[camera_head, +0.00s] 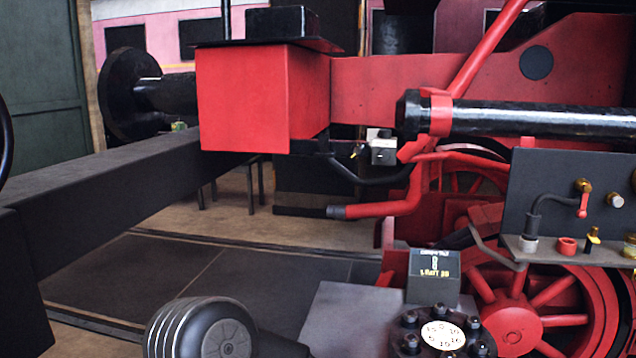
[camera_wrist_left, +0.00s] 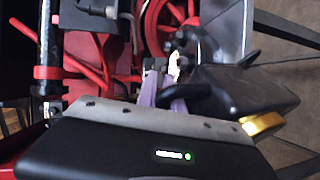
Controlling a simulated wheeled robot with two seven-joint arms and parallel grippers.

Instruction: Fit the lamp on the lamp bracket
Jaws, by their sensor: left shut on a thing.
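The grip itself is partly hidden by the handle. In the head view I cannot make out the lamp or my left gripper. I cannot clearly tell the lamp bracket in either view. My right gripper is not in view.
A red buffer beam (camera_head: 255,100) with a black buffer (camera_head: 125,92) stands at the upper left. A black pipe (camera_head: 540,120) runs right. A dark panel (camera_head: 560,190) with a lever, a lettered block (camera_head: 433,276) and a bolted flange (camera_head: 441,336) stand at right. The floor (camera_head: 210,265) looks clear.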

